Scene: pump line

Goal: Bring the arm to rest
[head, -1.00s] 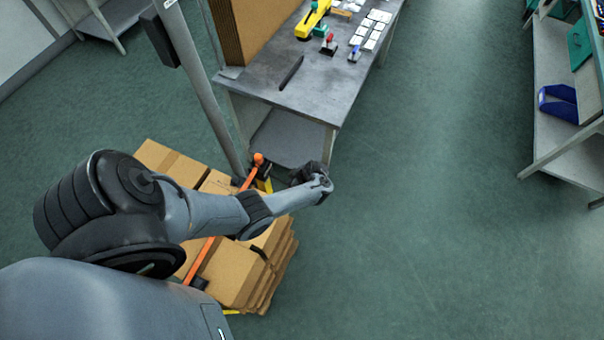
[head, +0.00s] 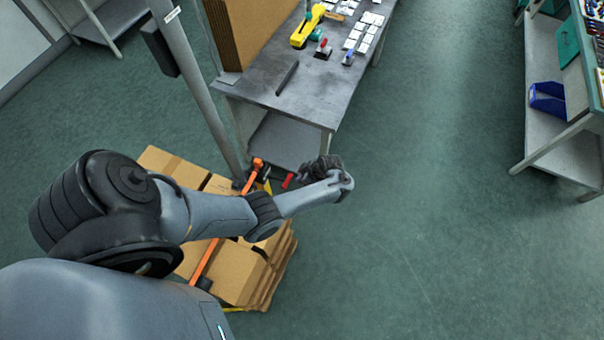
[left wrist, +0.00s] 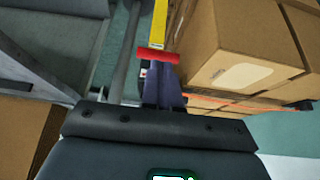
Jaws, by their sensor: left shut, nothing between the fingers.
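My left arm reaches in from the left of the head view, over the stack of cardboard boxes (head: 235,272). Boxes (left wrist: 238,45) show just right of the fingers in that view; I cannot tell the exact gap. My right gripper is not in view.
The bench holds a yellow tool (head: 306,28) and small white parts. A shelf (head: 545,130) with a blue bin (head: 547,100) stands right. Open green floor lies between.

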